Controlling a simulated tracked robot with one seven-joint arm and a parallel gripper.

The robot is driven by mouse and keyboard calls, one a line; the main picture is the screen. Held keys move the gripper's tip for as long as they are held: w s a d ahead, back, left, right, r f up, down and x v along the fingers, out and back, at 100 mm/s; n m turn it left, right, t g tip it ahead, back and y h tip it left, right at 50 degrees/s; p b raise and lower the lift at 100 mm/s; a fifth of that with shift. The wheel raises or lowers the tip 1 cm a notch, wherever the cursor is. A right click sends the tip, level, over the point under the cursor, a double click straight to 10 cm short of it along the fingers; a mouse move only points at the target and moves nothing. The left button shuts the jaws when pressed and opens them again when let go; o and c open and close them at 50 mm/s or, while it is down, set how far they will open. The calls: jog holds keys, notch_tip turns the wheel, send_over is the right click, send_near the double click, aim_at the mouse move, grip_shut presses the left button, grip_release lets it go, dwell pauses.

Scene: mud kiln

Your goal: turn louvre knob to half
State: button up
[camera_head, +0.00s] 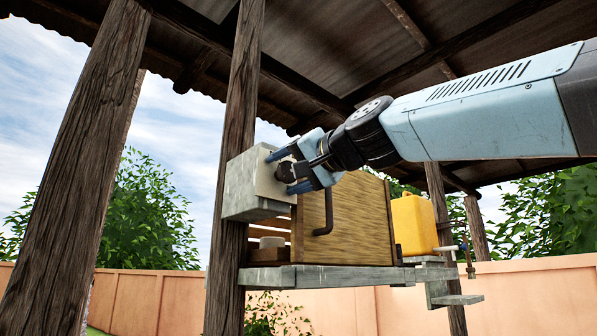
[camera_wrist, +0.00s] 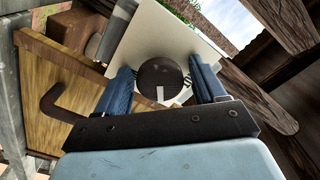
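The louvre knob (camera_wrist: 160,72) is a dark round dial with a white pointer mark, set on a pale square plate (camera_wrist: 150,34). In the wrist view the mark points down, toward my gripper's palm. Small dark scale lines show on the plate beside the knob. My gripper (camera_wrist: 161,82) has one blue finger on each side of the knob, with a narrow gap visible at the right; contact at the left is unclear. In the head view my gripper (camera_head: 281,173) is at the plate on the grey box (camera_head: 243,190), and the knob is partly hidden between the fingers.
The grey box is on a wooden post (camera_head: 231,150). Right of it, a wooden door panel (camera_head: 355,225) with a dark bent handle (camera_head: 327,215) stands close below my gripper. A yellow jerrycan (camera_head: 414,224) stands farther right on the shelf (camera_head: 330,278). A roof is overhead.

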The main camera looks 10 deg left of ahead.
jog(key=shift+s+d, duration=0.1)
jog(key=v, duration=1.3)
jog(key=shift+s+d, duration=0.15)
jog(key=shift+d, duration=0.05)
jog(key=shift+s+f, duration=0.1)
